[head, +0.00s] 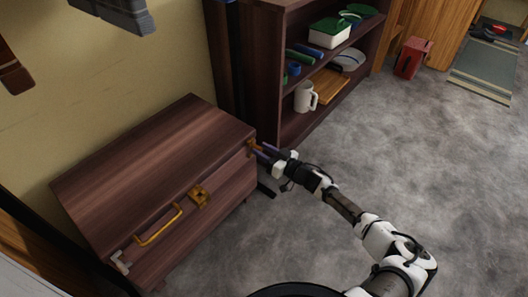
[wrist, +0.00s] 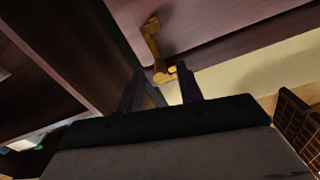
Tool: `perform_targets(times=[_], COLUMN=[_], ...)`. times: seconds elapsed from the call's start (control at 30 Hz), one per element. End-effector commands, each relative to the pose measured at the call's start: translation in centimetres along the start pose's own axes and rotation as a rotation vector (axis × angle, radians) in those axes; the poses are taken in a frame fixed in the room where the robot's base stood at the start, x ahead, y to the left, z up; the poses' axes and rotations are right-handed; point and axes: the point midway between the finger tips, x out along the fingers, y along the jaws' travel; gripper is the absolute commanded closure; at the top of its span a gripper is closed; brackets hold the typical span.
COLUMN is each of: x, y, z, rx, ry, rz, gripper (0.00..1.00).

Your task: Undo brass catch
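The brass catch (wrist: 153,42) is on the dark wooden chest (head: 150,150). In the wrist view it hangs from the wood, and its lower end lies in line with the gap between my fingertips. In the head view the catch (head: 252,147) is at the chest front's right end, partly hidden by my gripper (head: 263,153). My gripper (wrist: 161,84) has its two dark fingers apart, close to the catch's lower end. I cannot tell whether they touch it. A grey catch (head: 120,262) sits at the front's left end.
A brass handle (head: 158,227) and a brass clasp (head: 199,196) stick out from the chest front. A dark shelf unit (head: 268,75) with a mug (head: 305,97) stands behind my gripper. A red box (head: 412,57) is farther back. The grey floor at right is clear.

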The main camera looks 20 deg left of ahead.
Motion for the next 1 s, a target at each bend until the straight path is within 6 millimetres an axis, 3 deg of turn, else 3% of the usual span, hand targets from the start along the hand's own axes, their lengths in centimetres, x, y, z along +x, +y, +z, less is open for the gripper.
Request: perform_targets(times=[0.17, 0.43, 1.0], x=[-0.01, -0.03, 0.88], y=[0.00, -0.02, -0.40], z=[-0.01, 0.00, 0.10], rx=[0.000, 0.000, 0.025], ry=[0.000, 0.000, 0.000], rz=[0.000, 0.000, -0.003], gripper=[0.64, 0.99, 1.00])
